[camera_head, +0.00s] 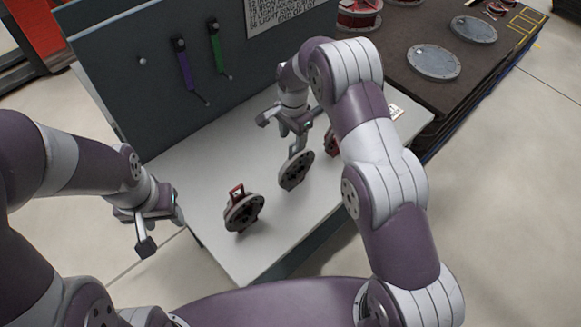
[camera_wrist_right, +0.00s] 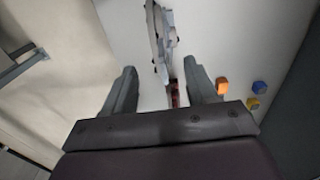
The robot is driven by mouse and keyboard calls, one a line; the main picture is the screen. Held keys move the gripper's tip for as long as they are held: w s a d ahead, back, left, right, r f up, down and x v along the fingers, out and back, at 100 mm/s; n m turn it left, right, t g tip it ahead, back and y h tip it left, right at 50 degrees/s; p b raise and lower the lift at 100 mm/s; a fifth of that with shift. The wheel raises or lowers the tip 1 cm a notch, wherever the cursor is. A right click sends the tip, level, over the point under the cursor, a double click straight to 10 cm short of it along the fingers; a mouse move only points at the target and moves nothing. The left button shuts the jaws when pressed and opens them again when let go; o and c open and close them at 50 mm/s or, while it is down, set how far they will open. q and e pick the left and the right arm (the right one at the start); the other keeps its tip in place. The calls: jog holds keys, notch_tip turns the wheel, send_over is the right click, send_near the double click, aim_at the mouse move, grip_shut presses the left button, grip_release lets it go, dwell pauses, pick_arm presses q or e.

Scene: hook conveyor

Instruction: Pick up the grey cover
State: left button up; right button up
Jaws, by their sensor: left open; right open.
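A grey round cover (camera_head: 296,168) stands on edge on the white bench, below my right gripper (camera_head: 281,134). A grey part (camera_wrist_right: 160,40) shows edge-on in the right wrist view, ahead of the open fingers (camera_wrist_right: 160,82) and roughly in line with the gap; I cannot tell whether it is this cover. My right gripper is open, and one finger looks close to the cover's top in the head view; contact cannot be told. My left gripper (camera_head: 142,228) is open and empty, off the bench's left edge. Two flat grey round covers (camera_head: 434,62) (camera_head: 473,29) lie on the dark table.
A dark disc with a red bracket (camera_head: 243,212) stands on the white bench (camera_head: 215,255) at the front left. A red part (camera_head: 331,142) is partly hidden behind my right arm. Orange (camera_wrist_right: 222,86), blue (camera_wrist_right: 260,87) and yellow (camera_wrist_right: 253,103) blocks lie right of my right fingers.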

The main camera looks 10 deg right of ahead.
aim_at(295, 156)
notch_tip(295, 156, down, 3)
jog(key=shift+d+f+p, duration=0.1)
jog(key=shift+p, duration=0.4)
jog(key=d+f+p, duration=0.2)
jog(key=shift+f+p, duration=0.3)
jog(key=f, duration=0.1)
jog(key=a+f, duration=0.1)
jog(key=f, duration=0.1)
jog(key=shift+w+a+p, duration=0.15)
jog(key=shift+w+p, duration=0.25)
jog(key=shift+w+a+f, duration=0.1)
jog(key=shift+a+f, duration=0.1)
jog(key=shift+f, duration=0.05)
jog(key=shift+s+d, duration=0.2)
jog(key=shift+c, duration=0.3)
jog(key=shift+s+d+r, duration=0.1)
jog(key=shift+s+d, duration=0.05)
jog(key=shift+d, duration=0.05)
jog(key=c, duration=0.5)
jog(key=shift+d, duration=0.1)
grip_shut()
pick_arm(q)
jog(key=shift+d+r, duration=0.2)
jog(key=shift+r, duration=0.7)
jog(key=shift+d+r, duration=0.25)
jog(key=shift+r, duration=0.6)
jog(key=shift+d+r, duration=0.2)
jog(key=shift+r, duration=0.7)
pick_arm(e)
jog(key=shift+a, duration=0.3)
